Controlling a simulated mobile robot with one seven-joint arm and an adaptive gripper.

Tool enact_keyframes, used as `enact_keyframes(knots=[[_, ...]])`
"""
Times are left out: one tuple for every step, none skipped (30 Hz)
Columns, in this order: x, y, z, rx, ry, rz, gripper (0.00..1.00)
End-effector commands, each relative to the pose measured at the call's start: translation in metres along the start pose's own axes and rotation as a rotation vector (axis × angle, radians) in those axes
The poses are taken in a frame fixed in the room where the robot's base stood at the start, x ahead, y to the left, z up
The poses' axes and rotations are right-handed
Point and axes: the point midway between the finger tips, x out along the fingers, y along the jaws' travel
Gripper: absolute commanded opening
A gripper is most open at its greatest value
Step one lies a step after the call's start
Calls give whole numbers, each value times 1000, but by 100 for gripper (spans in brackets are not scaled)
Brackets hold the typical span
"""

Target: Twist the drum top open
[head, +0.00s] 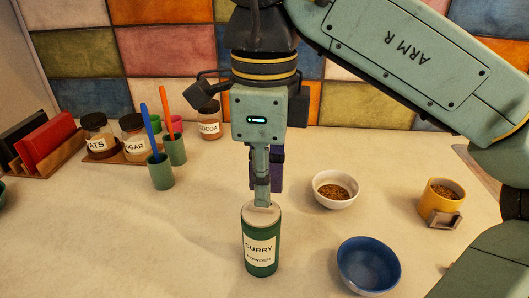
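The drum is a green cylinder (261,262) with a white label reading "CURRY POWDER". It stands upright on the pale counter at the front middle. Its pale top (250,215) is in place. My gripper (262,201) points straight down from above, with its fingertip end at the drum top. The near finger hides what is behind it, so I cannot tell the gap between the fingers or whether they press on the top.
A blue bowl (368,276) stands close at right. A white bowl (335,203) and a yellow cup (438,191) hold brown grains. A purple thing (278,170) is partly hidden behind my gripper. Green cups (160,174) and labelled jars (134,143) stand left. The front-left counter is clear.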

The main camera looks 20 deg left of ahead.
Motion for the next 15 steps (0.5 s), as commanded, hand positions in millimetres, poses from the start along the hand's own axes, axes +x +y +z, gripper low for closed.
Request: enact_keyframes(knots=[[7,0,0,-3,-1,2,15],[10,0,0,-2,-1,2,15],[15,0,0,-2,0,1,15],[17,0,0,-1,-1,1,15],[20,0,0,0,-1,1,15],[22,0,0,0,0,1,15],[24,0,0,-1,0,1,15],[25,0,0,-1,0,1,15],[26,0,0,0,0,1,15],[26,0,0,0,0,1,15],[27,0,0,0,0,0,15],[27,0,0,0,0,0,15],[27,0,0,0,0,0,15],[27,0,0,0,0,0,15],[27,0,0,0,0,0,15]])
